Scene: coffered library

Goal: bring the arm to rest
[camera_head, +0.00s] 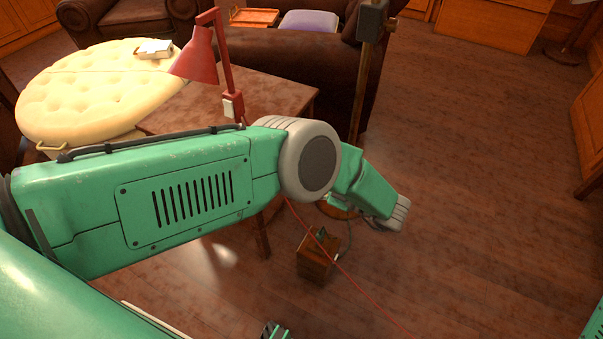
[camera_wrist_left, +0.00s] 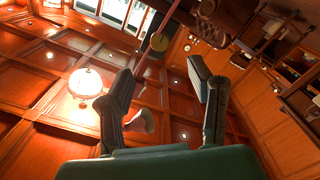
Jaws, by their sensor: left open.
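My left arm (camera_head: 190,195) comes in from the left in the head view and bends at a grey round joint, with its far part pointing down to the right. My left gripper shows in the left wrist view (camera_wrist_left: 160,80), with its two dark fingers spread apart and nothing between them. In the head view I cannot make out its fingers.
A wooden table (camera_head: 270,98) with a red lamp (camera_head: 197,58) stands behind my left arm. A cream tufted ottoman (camera_head: 85,95) is at left. A small wooden box (camera_head: 316,262) is on the floor below. Bare floor (camera_head: 480,210) lies to the right.

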